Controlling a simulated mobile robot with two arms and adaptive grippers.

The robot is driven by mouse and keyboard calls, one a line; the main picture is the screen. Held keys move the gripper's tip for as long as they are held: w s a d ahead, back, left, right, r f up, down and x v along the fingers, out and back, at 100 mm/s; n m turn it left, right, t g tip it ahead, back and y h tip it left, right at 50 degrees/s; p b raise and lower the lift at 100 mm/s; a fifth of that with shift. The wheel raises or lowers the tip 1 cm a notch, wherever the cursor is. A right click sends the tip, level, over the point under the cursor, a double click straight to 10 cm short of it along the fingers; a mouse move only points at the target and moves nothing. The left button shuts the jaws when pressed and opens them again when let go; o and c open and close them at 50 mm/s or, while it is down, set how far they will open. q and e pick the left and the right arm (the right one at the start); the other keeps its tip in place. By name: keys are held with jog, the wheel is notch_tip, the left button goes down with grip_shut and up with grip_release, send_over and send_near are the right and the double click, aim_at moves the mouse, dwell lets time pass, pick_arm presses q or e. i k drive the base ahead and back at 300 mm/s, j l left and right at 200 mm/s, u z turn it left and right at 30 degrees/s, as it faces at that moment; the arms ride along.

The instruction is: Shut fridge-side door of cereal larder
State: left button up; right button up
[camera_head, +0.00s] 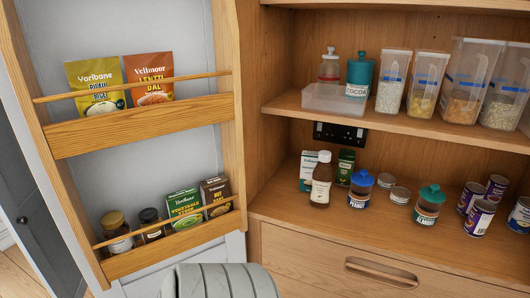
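The larder door (130,137) stands open on the left, with its inner side and two wooden racks facing me. The upper rack (140,125) holds a green-yellow pouch (95,86) and an orange pouch (149,78). The lower rack (175,250) holds two jars and two boxes. The larder cabinet (284,50) is open to the right of the door, and clear containers of cereal (473,80) stand on its shelf. A grey ribbed part of mine shows at the bottom, in front of the door's lower edge. Neither gripper's fingers can be seen.
The cabinet's lower shelf holds bottles, jars and tins (478,217). A drawer front (370,268) with a wooden handle is below it. A dark grey panel with a knob (22,220) and wooden floor show at the far left.

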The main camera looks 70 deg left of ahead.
aim_at(84, 170)
jog(key=k+j, duration=0.2)
jog(key=k, duration=0.3)
jog(key=k+j, duration=0.2)
jog(key=k, duration=0.35)
jog(key=k+j, duration=0.25)
jog(key=k, duration=0.25)
jog(key=l+u, duration=0.05)
